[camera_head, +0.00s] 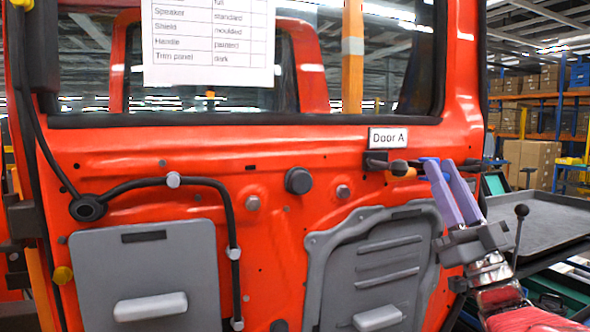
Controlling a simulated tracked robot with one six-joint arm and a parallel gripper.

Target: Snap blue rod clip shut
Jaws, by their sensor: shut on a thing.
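The red door panel (270,160) fills most of the view, with a "Door A" label (388,139) at its upper right. Just below the label is a dark handle part with a knob (399,167) and a tan piece beside it. The blue rod clip (428,160) shows as a small bit of blue at the door's right side, mostly hidden by my fingertips. My gripper (438,164) reaches up from the lower right with two lavender fingers, their tips shut on the blue clip at the door. Whether the clip is open or closed cannot be seen.
A grey tray (540,222) stands right of the door, with a black-knobbed lever (520,225) in front of it. Grey panels (150,270) and a black cable (225,210) are on the door. A printed sheet (208,45) hangs over the window. Shelves with boxes stand behind.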

